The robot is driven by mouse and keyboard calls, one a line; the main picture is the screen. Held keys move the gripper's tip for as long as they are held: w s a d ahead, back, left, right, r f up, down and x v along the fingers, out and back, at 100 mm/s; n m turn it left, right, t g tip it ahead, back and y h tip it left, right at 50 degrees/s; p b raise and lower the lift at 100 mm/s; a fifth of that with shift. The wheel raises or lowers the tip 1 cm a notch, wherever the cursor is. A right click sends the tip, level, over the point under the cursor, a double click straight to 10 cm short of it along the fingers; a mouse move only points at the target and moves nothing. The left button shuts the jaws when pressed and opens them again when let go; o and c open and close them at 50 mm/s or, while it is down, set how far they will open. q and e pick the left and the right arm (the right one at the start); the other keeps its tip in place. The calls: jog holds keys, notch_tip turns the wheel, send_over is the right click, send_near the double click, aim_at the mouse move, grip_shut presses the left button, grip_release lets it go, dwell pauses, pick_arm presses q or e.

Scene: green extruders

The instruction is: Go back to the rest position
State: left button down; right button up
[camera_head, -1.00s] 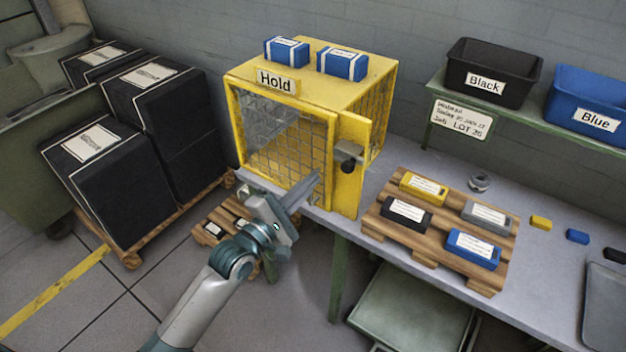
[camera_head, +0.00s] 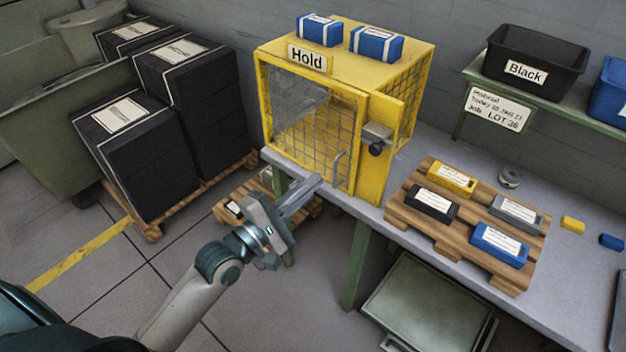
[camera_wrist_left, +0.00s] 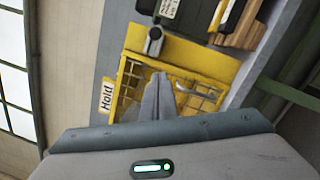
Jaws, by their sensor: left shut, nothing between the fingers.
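My left gripper (camera_head: 305,190) is shut and empty. It is in front of the yellow Hold cage (camera_head: 312,124), near the bench's left end and apart from the cage door in the head view. In the left wrist view my left gripper (camera_wrist_left: 158,85) points toward the cage (camera_wrist_left: 190,62) and its Hold sign (camera_wrist_left: 106,97). The cage door with its mesh and handle appears closed. My right gripper is not in view.
A wooden board (camera_head: 420,222) on the bench (camera_head: 560,290) holds yellow, black, grey and blue labelled boxes. Black wrapped stacks (camera_head: 150,160) stand on a pallet at left. A black bin (camera_head: 530,60) sits on the shelf. Floor (camera_head: 110,270) at lower left is open.

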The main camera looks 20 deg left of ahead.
pick_arm(q)
jog(key=shift+f, duration=0.15)
jog(key=w+a+f+m+g+y, duration=0.1)
jog(key=a+f+m+g+y, duration=0.1)
jog(key=f, duration=1)
jog(key=a+f+m+g+y, duration=0.1)
jog(key=a+f+m+y, duration=0.1)
jog(key=f, duration=1)
jog(key=s+a+f+m+g+y, duration=0.15)
jog(key=s+f, duration=0.25)
jog(key=f, duration=0.5)
jog(key=s+a+f+m+g, duration=0.1)
jog(key=s+f+m+g, duration=0.25)
jog(key=f, duration=0.65)
jog(key=s+a+f+m+g+y, duration=0.15)
jog(key=s+f+m+g, duration=0.3)
jog(key=s+f, duration=1.4)
jog(key=s+f+m+g, duration=0.2)
jog(key=s+f+m, duration=0.1)
jog(key=s, duration=0.8)
jog(key=s+d+f+m+g, duration=0.1)
jog(key=s+f+m, duration=0.3)
jog(key=s, duration=0.8)
jog(key=shift+d+f+g+y, duration=0.2)
jog(key=shift+f+g+y, duration=0.2)
jog(key=shift+f+g, duration=0.2)
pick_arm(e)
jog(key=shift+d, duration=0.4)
